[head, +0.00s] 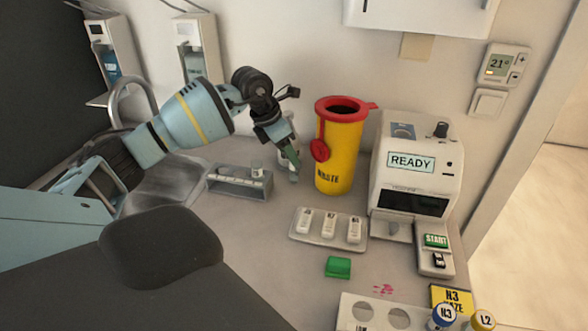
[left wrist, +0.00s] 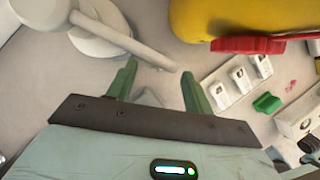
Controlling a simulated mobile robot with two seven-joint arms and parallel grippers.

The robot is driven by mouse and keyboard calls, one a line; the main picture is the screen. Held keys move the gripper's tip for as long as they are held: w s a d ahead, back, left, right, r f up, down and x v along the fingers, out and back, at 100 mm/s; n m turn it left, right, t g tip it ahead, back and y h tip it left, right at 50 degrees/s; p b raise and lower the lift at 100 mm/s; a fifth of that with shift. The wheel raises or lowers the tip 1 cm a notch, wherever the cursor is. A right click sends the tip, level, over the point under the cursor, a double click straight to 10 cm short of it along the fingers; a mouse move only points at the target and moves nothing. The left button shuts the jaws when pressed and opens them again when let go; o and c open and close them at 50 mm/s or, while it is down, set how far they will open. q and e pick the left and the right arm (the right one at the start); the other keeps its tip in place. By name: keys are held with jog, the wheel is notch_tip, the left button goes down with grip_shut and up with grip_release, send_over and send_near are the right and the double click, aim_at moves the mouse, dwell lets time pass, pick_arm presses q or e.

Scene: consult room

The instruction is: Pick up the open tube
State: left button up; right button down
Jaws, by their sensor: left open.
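My left gripper (head: 291,165) reaches down with green fingers just left of the yellow waste bin, above the counter. In the left wrist view its fingers (left wrist: 158,70) are apart, with nothing clearly held. A white rod-like part (left wrist: 125,42) on a round white body passes just beyond the fingertips; whether it touches them I cannot tell. I cannot tell for sure which thing is the open tube. My right gripper is not in view.
The yellow waste bin (head: 338,155) with red rim stands close right of the gripper. A tray (head: 298,236) of white cassettes, a green block (head: 338,267) and a white machine reading READY (head: 414,165) are to the right. A holed rack (head: 352,308) is in front.

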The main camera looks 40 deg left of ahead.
aim_at(294, 170)
pick_arm(q)
jog(key=shift+p+x, duration=0.35)
jog(key=shift+x, duration=2.9)
grip_shut()
jog(key=shift+r, duration=0.1)
